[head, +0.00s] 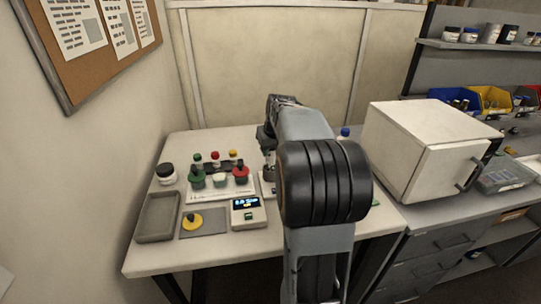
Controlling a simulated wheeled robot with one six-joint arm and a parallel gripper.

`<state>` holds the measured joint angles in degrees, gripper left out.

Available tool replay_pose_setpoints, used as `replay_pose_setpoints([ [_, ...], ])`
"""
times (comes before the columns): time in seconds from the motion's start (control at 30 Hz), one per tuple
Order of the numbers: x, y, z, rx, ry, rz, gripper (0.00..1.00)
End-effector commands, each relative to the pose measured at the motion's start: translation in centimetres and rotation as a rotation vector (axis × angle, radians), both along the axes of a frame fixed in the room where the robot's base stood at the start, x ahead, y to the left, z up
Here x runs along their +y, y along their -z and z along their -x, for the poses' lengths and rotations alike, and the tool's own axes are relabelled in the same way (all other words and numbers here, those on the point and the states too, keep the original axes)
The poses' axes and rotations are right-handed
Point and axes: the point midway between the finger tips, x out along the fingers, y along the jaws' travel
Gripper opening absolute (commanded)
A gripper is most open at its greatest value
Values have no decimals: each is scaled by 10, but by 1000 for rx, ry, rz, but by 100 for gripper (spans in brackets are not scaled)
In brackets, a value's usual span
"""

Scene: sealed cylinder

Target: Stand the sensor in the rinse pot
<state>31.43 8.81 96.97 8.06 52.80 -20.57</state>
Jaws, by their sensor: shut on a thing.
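My gripper (267,157) points down over the middle of the table, partly hidden behind my own arm. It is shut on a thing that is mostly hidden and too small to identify. A white-edged base lies just below it, largely covered by my arm. A white rack (222,194) to its left carries pots with green, white and red tops in front. Smaller pieces with green, red and yellow tops stand behind them. I cannot tell which thing is the rinse pot, nor make out the sensor for certain.
A meter with a lit display (246,210) stands at the front. A blue-capped bottle (345,132) and a white cabinet (408,140) are at right.

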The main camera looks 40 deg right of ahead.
Motion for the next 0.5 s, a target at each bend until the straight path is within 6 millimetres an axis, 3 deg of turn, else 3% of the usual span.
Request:
replay_pose_setpoints([
  [0.2,1,24,1,1,1,-1,2],
  [0.5,1,25,1,1,0,0,2],
])
